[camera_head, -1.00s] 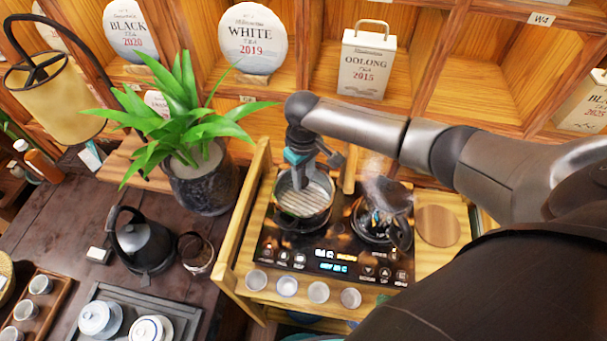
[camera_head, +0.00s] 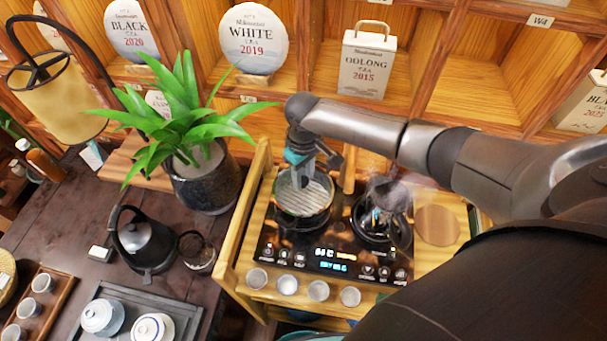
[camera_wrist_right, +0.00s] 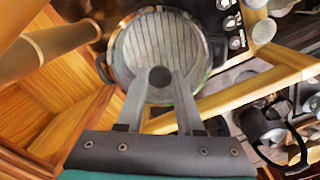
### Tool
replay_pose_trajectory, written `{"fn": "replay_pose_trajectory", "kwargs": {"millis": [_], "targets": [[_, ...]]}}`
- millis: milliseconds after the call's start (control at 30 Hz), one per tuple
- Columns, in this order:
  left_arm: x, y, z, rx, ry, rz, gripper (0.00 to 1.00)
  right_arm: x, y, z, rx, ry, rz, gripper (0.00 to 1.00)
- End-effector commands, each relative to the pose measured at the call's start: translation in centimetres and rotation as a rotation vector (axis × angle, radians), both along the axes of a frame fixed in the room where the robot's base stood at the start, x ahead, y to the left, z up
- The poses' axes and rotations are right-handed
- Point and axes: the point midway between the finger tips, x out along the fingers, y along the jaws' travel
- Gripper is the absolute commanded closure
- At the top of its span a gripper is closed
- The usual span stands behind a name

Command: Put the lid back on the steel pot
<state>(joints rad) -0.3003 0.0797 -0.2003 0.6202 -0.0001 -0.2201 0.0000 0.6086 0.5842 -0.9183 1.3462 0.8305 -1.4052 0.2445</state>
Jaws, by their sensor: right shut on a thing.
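The steel pot (camera_head: 301,219) stands on the left burner of the stove. In the right wrist view its dark side handle (camera_wrist_right: 104,68) shows. My right gripper (camera_head: 303,183) points down over the middle of the pot. In the right wrist view my right gripper (camera_wrist_right: 160,80) is shut on the dark round knob of the lid (camera_wrist_right: 160,76). The lid looks clear, with a striped rack showing through it inside the pot's rim. I cannot tell whether the lid touches the rim all round. My left gripper is not in view.
A second burner with a dark, steaming vessel (camera_head: 384,215) is right of the pot. Small cups (camera_head: 287,285) line the stove's front edge. A wooden rail (camera_head: 243,215) runs along its left side. A plant (camera_head: 195,150) and a black kettle (camera_head: 143,242) stand further left.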

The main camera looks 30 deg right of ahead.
Motion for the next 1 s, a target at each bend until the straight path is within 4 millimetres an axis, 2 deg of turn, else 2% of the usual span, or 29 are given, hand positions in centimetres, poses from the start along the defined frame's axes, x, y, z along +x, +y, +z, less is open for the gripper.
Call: {"fn": "replay_pose_trajectory", "kwargs": {"millis": [67, 100, 367, 567, 833, 1000], "targets": [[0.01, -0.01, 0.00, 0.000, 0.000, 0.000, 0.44, 0.01, -0.01, 0.02, 0.000, 0.000, 0.000, 1.00], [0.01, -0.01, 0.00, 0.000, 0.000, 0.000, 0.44, 0.01, -0.01, 0.02, 0.000, 0.000, 0.000, 0.61], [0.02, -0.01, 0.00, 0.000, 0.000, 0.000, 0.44, 0.00, -0.02, 0.02, 0.000, 0.000, 0.000, 0.32], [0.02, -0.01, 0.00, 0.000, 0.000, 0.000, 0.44, -0.01, -0.03, 0.01, -0.001, 0.000, 0.000, 0.29], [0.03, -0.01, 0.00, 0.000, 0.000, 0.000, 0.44, -0.04, -0.04, -0.01, -0.001, 0.001, 0.000, 0.00], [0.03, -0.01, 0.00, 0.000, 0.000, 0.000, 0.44, -0.03, -0.04, -0.01, -0.001, 0.001, 0.000, 0.00]]}}
